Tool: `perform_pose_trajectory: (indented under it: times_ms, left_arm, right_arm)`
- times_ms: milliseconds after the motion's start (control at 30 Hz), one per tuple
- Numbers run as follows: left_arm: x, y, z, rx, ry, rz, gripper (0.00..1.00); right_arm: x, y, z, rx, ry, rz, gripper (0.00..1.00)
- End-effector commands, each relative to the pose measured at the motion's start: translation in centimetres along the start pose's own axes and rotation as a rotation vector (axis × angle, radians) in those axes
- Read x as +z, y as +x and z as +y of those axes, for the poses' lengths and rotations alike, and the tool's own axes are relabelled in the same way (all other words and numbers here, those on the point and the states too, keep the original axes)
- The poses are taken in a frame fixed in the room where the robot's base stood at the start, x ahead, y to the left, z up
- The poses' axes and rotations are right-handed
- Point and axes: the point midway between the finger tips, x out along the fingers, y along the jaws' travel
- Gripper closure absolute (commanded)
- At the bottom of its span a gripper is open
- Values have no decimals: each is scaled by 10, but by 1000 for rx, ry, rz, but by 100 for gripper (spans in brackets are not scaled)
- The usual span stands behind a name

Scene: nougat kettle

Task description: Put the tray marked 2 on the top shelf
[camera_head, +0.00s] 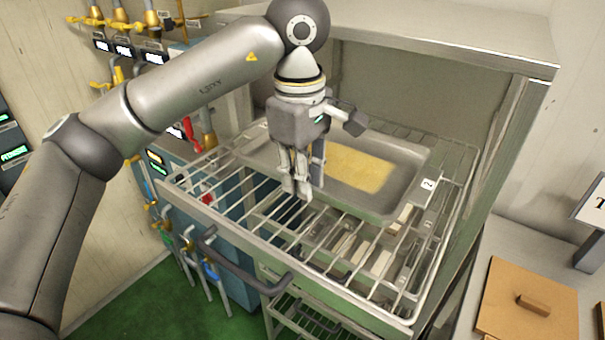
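The tray marked 2 (400,203) is a shallow grey metal tray with a flat yellow slab in it. Its white label with a black 2 faces right. It lies at or just above a wire rack (424,318) that sticks out of the open grey cabinet (440,55); I cannot tell whether it touches the wires. My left gripper (297,192) points down at the tray's near left side, in front of the slab. Its fingers look close together, but whether they grip the rim is unclear. The gripper hides part of the tray. My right gripper is out of view.
Below the wire rack, further labelled pieces show between the wires. A dark handle (240,268) juts out at the front. Valves and pipes (190,240) stand close on the left. A brown board with a knob (528,305) lies on the right counter.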

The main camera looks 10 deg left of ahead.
Motion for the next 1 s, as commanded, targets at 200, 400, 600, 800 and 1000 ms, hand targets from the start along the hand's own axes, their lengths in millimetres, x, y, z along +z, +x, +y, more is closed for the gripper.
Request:
perform_pose_trajectory:
  times_ms: [200, 400, 600, 800, 1000]
  left_arm:
    - [0, 0, 0, 0, 0, 0, 73]
    - [0, -4, 0, 0, 0, 0, 73]
    - [0, -26, 1, 5, -1, 2, 73]
    - [0, -61, 1, 4, 0, 3, 73]
    - [0, -93, 1, 3, -1, 2, 73]
  right_arm:
    - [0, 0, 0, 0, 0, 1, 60]
    - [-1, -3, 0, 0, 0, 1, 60]
    - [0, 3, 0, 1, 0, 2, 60]
    - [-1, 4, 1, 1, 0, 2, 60]
    - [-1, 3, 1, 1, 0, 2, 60]
